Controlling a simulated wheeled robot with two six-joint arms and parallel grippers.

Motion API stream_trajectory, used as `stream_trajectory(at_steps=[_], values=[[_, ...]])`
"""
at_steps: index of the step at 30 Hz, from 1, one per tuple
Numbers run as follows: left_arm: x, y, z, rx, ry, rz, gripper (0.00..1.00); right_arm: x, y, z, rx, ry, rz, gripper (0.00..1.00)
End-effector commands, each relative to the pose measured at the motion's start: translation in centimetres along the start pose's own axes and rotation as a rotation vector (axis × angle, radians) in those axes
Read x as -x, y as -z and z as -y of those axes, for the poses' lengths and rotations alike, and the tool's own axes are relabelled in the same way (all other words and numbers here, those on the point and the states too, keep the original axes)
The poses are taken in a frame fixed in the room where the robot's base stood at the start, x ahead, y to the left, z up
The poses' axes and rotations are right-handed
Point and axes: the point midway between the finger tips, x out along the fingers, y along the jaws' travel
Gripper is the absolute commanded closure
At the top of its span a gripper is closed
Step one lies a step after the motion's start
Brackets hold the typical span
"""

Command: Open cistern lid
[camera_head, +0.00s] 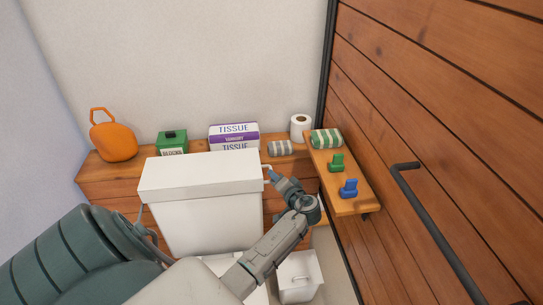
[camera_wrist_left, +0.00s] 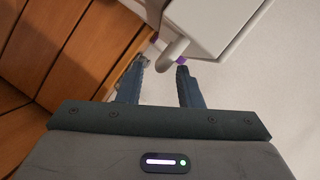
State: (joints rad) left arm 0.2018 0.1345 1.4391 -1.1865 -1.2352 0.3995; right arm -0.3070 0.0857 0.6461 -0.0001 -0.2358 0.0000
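The white cistern (camera_head: 208,222) stands against the wooden ledge with its white lid (camera_head: 200,180) lying flat and closed on top. A small white lever (camera_head: 267,168) sticks out at the lid's right end; it also shows in the left wrist view (camera_wrist_left: 173,53). My left gripper (camera_head: 272,174) is just right of the lid's right end. In the left wrist view its two fingers are apart, with the lever's rounded end close to the fingertips, between or just beyond them. I cannot tell whether they touch it. The lid's corner (camera_wrist_left: 210,22) shows above. My right gripper is not in view.
A wooden shelf (camera_head: 350,205) with small items is close right of my left gripper. A white bin (camera_head: 298,279) stands below.

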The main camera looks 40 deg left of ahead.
Motion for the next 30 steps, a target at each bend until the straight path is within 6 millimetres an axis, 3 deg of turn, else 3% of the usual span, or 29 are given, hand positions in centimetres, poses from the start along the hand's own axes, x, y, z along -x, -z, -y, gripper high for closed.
stream_trajectory(at_steps=[7,18,24,30], values=[[-3.3,0.0,0.1,0.000,0.001,0.001,0.67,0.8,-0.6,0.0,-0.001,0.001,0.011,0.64],[-3.9,-0.1,0.0,0.000,-0.001,0.001,0.67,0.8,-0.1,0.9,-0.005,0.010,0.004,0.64],[-3.9,-0.1,0.0,0.000,-0.001,0.001,1.00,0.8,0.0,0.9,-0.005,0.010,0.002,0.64],[-3.9,0.0,0.0,0.000,-0.002,0.001,1.00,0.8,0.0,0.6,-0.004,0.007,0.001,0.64]])
